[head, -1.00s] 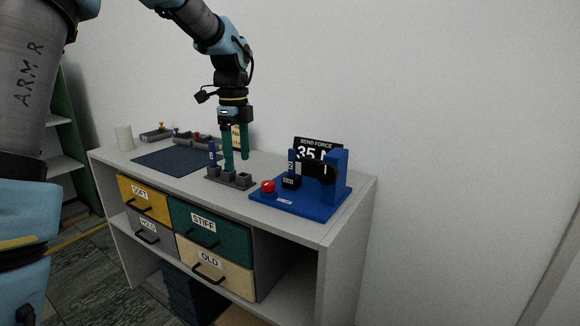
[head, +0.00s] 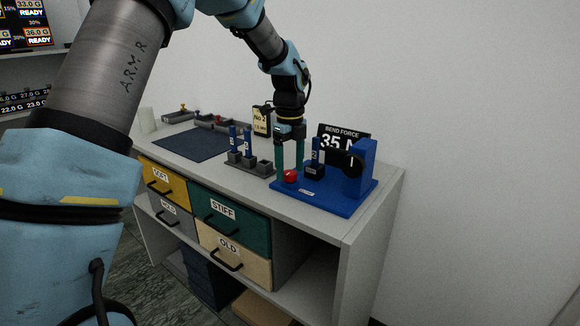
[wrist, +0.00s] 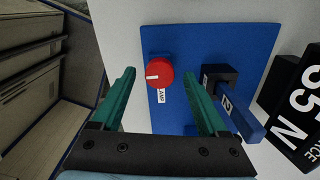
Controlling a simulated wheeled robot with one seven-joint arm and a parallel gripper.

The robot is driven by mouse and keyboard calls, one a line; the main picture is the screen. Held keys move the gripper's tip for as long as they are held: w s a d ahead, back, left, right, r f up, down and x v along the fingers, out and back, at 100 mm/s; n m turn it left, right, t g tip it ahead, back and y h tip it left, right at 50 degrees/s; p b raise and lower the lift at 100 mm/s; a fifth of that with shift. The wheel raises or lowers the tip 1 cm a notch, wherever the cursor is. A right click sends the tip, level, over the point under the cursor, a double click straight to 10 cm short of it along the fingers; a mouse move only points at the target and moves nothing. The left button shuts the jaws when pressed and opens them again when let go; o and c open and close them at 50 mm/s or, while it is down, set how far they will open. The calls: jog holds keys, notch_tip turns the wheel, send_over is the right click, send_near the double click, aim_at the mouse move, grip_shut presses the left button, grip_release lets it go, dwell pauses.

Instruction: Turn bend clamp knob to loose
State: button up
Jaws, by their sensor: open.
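The red clamp knob (head: 290,175) sits at the front left of the blue bend device (head: 322,197). In the wrist view the knob (wrist: 159,72) is round, with a short white mark pointing left and a partly readable label beside it. My gripper (head: 289,166) is above the knob with its teal fingers pointing down. In the wrist view my gripper (wrist: 160,80) is open, with the knob between the fingertips in the picture and no visible contact. A blue numbered strip (head: 315,151) stands in a black block (head: 314,172) right of the knob.
A display (head: 338,142) reads bend force 35 N behind the device. A grey holder (head: 262,167) with two upright blue strips stands left of it. A dark mat (head: 192,143) lies further left. Drawers (head: 230,215) are below the top.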

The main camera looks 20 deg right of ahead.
jog(key=shift+f, duration=0.35)
jog(key=shift+c, duration=0.3)
grip_shut()
